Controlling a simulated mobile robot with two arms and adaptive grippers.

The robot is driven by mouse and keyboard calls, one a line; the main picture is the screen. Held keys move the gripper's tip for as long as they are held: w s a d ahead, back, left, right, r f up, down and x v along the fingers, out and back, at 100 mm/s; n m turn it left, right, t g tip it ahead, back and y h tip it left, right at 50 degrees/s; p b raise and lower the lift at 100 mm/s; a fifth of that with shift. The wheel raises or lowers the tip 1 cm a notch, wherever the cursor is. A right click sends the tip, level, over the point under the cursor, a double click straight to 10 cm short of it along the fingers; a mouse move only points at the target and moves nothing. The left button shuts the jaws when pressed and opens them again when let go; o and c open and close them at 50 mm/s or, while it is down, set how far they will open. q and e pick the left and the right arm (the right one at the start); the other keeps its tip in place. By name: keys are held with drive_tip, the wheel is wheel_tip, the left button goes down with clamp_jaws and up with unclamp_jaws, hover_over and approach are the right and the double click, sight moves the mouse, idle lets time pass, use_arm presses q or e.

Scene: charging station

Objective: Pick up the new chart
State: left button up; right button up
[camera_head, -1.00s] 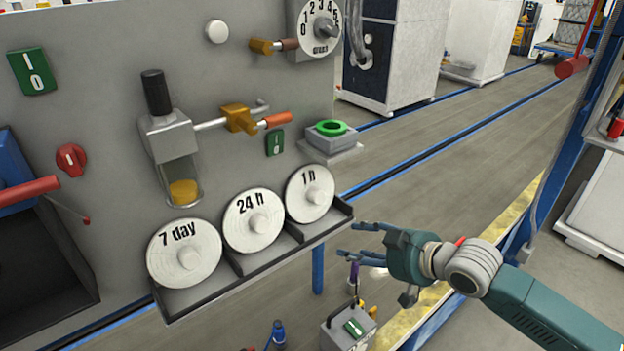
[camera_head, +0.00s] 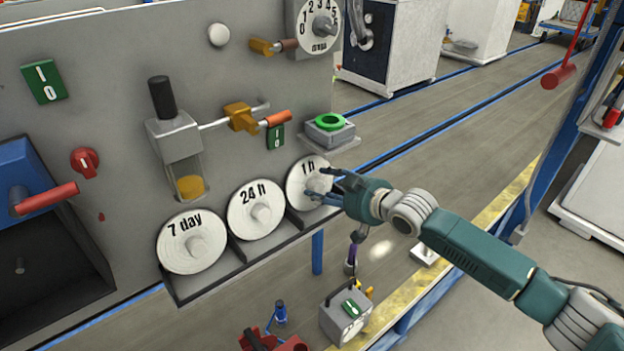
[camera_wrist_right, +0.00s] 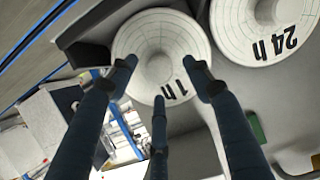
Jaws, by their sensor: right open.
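Three round white charts with centre knobs stand in a dark tray (camera_head: 240,262) on the grey panel. They are the "7 day" chart (camera_head: 180,257), the "24 h" chart (camera_head: 245,222) and the "1 h" chart (camera_head: 302,174) at the right end. My right gripper (camera_head: 320,188) is open at the "1 h" chart, its fingers overlapping the chart's right side. In the right wrist view the fingers spread around the "1 h" chart's knob (camera_wrist_right: 160,68), and the "24 h" chart (camera_wrist_right: 262,30) shows beside it. Contact cannot be told. My left gripper is not in view.
A grey box (camera_head: 346,313) stands below the tray.

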drive_tip(key=shift+x, duration=1.2)
drive_tip(key=shift+s+d, duration=0.1)
drive_tip(key=shift+c, duration=1.3)
clamp_jaws()
drive_tip(key=shift+r, duration=0.1)
drive_tip(key=shift+s+a+r, duration=0.2)
drive_tip(key=shift+s+r, duration=0.15)
drive_tip(key=shift+s, duration=0.05)
drive_tip(key=s+a+r+p, duration=0.1)
drive_tip(key=s+r, duration=1.1)
drive_tip(key=s, duration=0.2)
drive_tip(key=shift+s+a+p, duration=0.2)
drive_tip(key=shift+a+p, duration=0.05)
drive_tip(key=shift+p, duration=0.1)
